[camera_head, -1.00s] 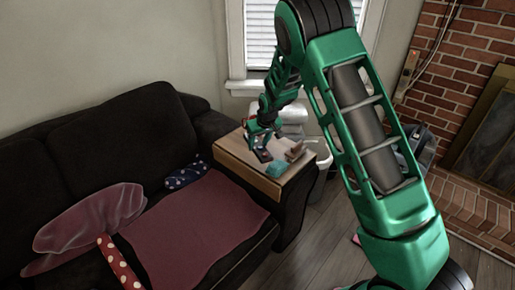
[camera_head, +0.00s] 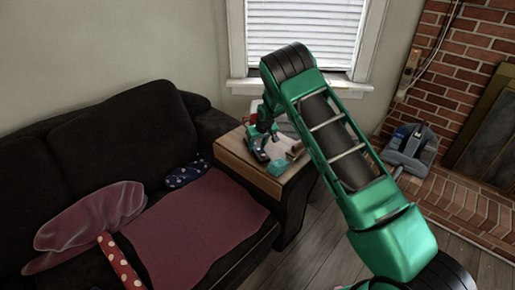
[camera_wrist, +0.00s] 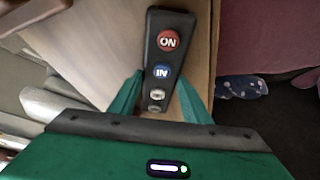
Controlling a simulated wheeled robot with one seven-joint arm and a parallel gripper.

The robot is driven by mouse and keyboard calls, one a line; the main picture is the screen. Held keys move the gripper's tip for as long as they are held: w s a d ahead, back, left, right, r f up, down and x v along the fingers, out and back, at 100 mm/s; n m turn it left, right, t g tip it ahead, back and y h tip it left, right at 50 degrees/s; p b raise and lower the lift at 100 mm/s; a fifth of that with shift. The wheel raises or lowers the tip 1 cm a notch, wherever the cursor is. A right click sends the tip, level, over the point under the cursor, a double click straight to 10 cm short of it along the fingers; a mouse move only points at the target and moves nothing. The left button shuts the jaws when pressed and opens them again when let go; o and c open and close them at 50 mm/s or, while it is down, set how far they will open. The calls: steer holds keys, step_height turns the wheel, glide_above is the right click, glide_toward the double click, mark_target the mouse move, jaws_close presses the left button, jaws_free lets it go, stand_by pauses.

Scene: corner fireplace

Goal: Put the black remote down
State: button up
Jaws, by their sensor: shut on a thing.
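The black remote (camera_wrist: 166,45) shows in the wrist view with a red button, a blue button and small pale buttons. My gripper (camera_wrist: 157,95) is shut on its near end, one green finger on each side. The remote is over the wooden top of the side table (camera_wrist: 100,40); I cannot tell whether it touches the wood. In the head view my gripper (camera_head: 258,147) is low over the side table (camera_head: 232,150) beside the couch arm, and the remote is a small dark shape there.
A teal object (camera_head: 278,167) and a brown item (camera_head: 295,150) sit on the table's right part. The dark couch (camera_head: 140,130) with a maroon cloth (camera_head: 195,220) and a blue patterned item (camera_head: 187,173) is to the left. A grey-blue machine (camera_head: 410,148) stands by the brick fireplace.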

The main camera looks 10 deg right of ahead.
steer(key=shift+f, duration=0.2)
steer(key=o, duration=1.1)
steer(key=shift+o, duration=0.2)
steer(key=v, duration=1.2)
